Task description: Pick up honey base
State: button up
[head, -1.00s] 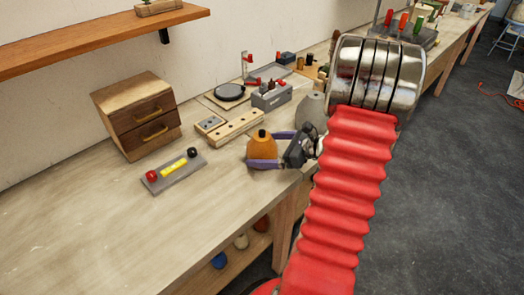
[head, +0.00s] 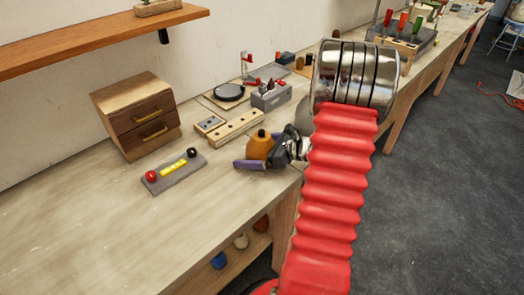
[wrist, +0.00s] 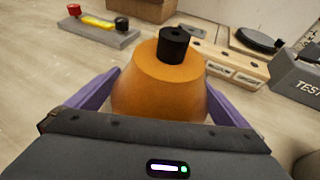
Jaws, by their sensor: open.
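The honey base (head: 259,144) is an orange-brown, rounded wooden lamp base with a black cap on top. It stands upright on the workbench near the front edge. In the wrist view the honey base (wrist: 162,88) fills the middle, between the two purple fingers. My gripper (head: 250,160) reaches in from the right, low beside the base. In the wrist view my gripper (wrist: 160,100) is open, with one finger on each side of the base. The fingertips are partly hidden behind the base, and I cannot tell whether either finger touches it.
A grey block with red and black knobs and a yellow vial (head: 173,171) lies to the left. A wooden drawer box (head: 137,117) stands behind it. A wooden strip with holes (head: 236,129) and a grey tester box (head: 271,96) sit behind the base. The bench's front left is clear.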

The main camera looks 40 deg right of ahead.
jog(key=shift+c, duration=0.5)
jog(key=c, duration=1.9)
jog(key=shift+r, duration=0.1)
jog(key=shift+c, duration=0.4)
